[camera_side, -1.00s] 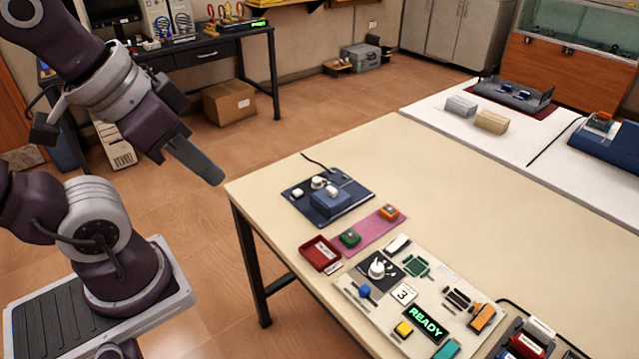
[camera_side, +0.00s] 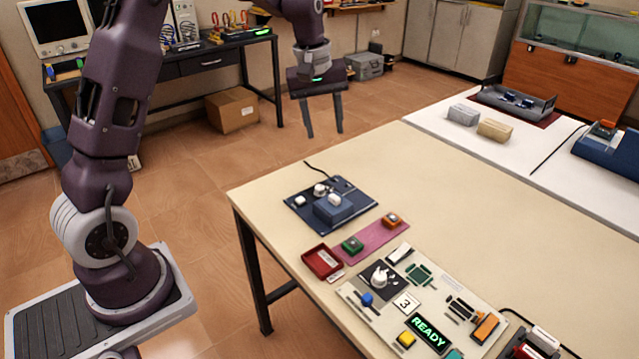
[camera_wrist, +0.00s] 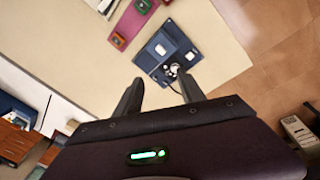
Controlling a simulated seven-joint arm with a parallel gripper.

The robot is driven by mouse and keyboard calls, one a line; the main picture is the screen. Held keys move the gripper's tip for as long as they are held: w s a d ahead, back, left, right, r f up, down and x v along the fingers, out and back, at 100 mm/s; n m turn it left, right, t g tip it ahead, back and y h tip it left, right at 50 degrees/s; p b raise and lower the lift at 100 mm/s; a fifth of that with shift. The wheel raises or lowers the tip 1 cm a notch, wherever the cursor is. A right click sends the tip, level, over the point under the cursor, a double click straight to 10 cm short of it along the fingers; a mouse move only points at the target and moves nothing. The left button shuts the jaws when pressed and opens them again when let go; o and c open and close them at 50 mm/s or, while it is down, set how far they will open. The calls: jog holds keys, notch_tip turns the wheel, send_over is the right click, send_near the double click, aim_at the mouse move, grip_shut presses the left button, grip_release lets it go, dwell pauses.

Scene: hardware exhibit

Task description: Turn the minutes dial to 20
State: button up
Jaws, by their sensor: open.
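My gripper (camera_side: 325,134) is open and empty, fingers pointing down, high above the far left table corner. It also shows in the wrist view (camera_wrist: 160,80), its fingers either side of a blue base board (camera_wrist: 152,62) far below. In the side view this board (camera_side: 352,189) carries a blue block (camera_side: 331,211) and small white knobs (camera_side: 320,190). A larger white dial (camera_side: 380,277) sits on a dark square of the pale control panel (camera_side: 365,313), beside a card reading 3 (camera_side: 406,303). I cannot read any minute markings, so which knob is the minutes dial is unclear.
A red tray (camera_side: 322,262) and a pink strip (camera_side: 374,239) with green (camera_side: 352,244) and orange (camera_side: 391,219) pieces lie between the board and panel. The panel bears a READY display (camera_side: 429,334) and several coloured controls.

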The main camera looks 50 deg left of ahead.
aim_at(319, 187)
jog(key=w+a+f+n, duration=0.1)
jog(key=a+f, duration=0.1)
jog(key=f, duration=0.5)
jog(key=w+a+f+n+g, duration=0.1)
jog(key=w+a+f, duration=0.1)
jog(key=f, duration=0.6)
jog(key=w+a+f+n, duration=0.2)
jog(key=a+f, duration=0.2)
jog(key=f, duration=0.4)
jog(key=shift+w+a+f+g, duration=0.1)
jog(key=shift+w+f+g, duration=0.1)
jog(key=shift+g, duration=0.1)
grip_shut()
